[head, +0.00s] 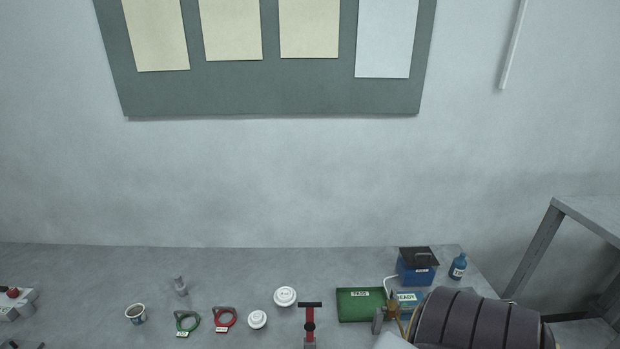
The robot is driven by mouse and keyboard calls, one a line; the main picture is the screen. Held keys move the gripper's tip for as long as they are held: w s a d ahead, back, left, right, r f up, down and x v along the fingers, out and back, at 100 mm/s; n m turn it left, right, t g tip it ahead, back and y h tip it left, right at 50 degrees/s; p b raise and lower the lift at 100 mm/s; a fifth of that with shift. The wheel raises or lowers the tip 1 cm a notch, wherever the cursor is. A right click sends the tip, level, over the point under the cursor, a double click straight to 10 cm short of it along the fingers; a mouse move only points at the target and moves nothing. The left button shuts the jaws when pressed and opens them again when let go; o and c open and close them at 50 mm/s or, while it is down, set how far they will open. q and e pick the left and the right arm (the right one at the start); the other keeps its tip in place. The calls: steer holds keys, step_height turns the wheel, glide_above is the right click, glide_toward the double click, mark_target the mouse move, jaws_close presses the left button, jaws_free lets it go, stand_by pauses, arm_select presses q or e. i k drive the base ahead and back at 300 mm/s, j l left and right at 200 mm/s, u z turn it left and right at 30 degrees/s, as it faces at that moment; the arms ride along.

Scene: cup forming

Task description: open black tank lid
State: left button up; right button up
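A small blue tank (416,273) with a white label stands near the back right of the grey table. Its black lid (414,254) lies over the top, with a dark raised handle-like part on it. The lid looks closed, though it is small in the picture. Nothing touches the lid. Neither of my grippers can be made out in the head view.
A blue bottle (458,267) stands right of the tank. A green pad (360,304) and blue READY sign (408,298) lie in front. A large dark ribbed rounded shape (480,322) fills the lower right. White round pieces (285,296) and red and green rings sit leftward.

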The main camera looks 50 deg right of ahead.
mark_target(413, 256)
steer(key=z, duration=3.7)
